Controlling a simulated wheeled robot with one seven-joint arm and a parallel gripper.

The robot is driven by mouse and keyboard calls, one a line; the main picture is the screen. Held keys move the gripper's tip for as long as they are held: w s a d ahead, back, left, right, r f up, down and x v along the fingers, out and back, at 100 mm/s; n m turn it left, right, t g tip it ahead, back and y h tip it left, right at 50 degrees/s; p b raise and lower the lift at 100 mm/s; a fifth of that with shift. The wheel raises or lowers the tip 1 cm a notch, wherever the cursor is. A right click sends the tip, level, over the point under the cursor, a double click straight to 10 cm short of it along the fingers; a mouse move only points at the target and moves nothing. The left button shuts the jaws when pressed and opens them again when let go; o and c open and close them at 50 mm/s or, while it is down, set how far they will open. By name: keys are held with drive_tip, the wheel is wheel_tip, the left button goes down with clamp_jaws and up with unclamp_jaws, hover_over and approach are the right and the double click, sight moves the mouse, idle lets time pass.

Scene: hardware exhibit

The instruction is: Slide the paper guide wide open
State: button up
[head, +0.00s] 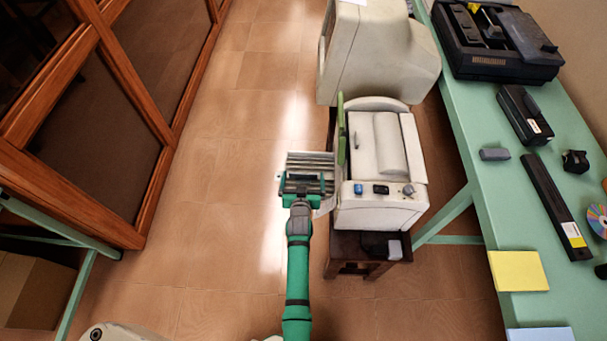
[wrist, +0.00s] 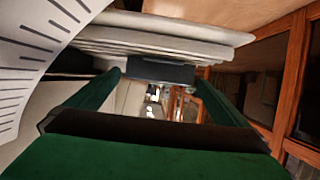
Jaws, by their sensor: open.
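A cream duplicator-like machine (head: 378,165) stands on a small dark wooden stand. A slatted grey paper tray (head: 309,160) sticks out from its left side. My gripper (head: 302,183) is at the tray's near edge, left of the machine. In the wrist view, my gripper's two green fingers (wrist: 160,95) are apart, with a dark grey block (wrist: 158,72) showing between or just beyond them. Pale stacked slats (wrist: 160,40) lie behind that block. I cannot tell for certain which part is the paper guide, or whether the fingers touch it.
A white curved, slotted panel (wrist: 30,50) is close at the left of the wrist view. A larger cream machine (head: 375,50) stands behind. A green table (head: 480,185) with office items runs along the right. Wood-framed cabinets (head: 90,100) line the left, with clear floor between.

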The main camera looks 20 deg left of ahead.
drive_tip(key=shift+x, duration=1.3)
